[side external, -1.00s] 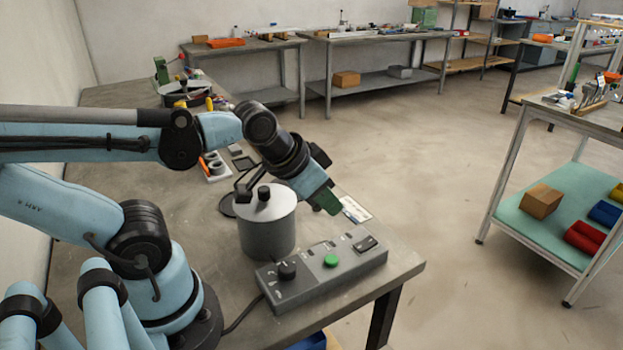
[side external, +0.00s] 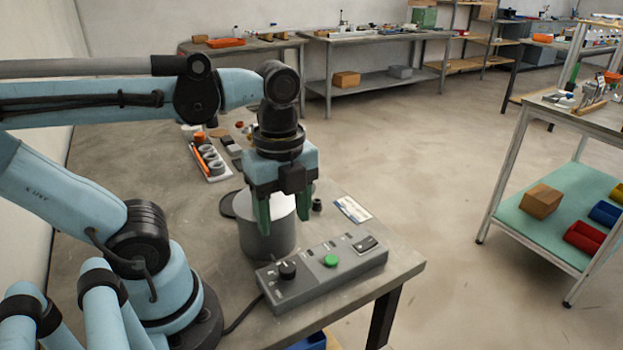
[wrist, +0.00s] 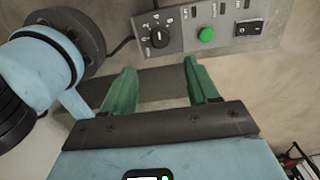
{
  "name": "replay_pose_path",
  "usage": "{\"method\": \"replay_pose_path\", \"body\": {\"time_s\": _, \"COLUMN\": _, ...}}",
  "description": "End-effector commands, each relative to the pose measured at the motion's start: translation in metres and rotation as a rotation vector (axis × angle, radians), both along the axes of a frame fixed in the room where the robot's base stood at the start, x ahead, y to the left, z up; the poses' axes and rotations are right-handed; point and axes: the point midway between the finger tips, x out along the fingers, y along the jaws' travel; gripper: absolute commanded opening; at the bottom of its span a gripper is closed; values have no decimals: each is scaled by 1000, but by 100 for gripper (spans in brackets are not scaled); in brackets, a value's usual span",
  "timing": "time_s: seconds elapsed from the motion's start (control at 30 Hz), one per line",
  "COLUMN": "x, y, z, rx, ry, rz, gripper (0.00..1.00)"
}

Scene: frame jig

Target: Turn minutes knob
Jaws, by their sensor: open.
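The grey control box (side external: 312,279) lies on the workbench near its front corner. Its black round knob (side external: 287,270) is at the left end, with white marks around it. A green button (side external: 331,261) is in the middle and a black switch (side external: 365,243) at the right end. In the wrist view the knob (wrist: 158,38) is ahead of the fingers, near the top edge. My gripper (side external: 285,228) points down with green fingers apart and empty, behind and above the box, not touching the knob. In the wrist view the gripper (wrist: 157,72) shows both fingertips short of the box.
A grey cylindrical pot (side external: 262,240) stands behind the box, partly hidden by my gripper. A small black round part (side external: 317,205) and a white label card (side external: 352,209) lie on the bench (side external: 395,262). A tray with grey rings (side external: 212,164) is farther back.

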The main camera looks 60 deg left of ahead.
Motion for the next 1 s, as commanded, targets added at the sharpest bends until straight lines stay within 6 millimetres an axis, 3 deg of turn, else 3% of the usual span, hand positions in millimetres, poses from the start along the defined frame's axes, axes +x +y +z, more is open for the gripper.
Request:
{"method": "replay_pose_path", "body": {"time_s": 0.5, "x": 1, "y": 0, "z": -61, "rx": 0, "ry": -3, "rz": 4, "gripper": 59}}
{"method": "replay_pose_path", "body": {"time_s": 1.0, "x": 1, "y": 0, "z": -104, "rx": 0, "ry": -3, "rz": 4, "gripper": 59}}
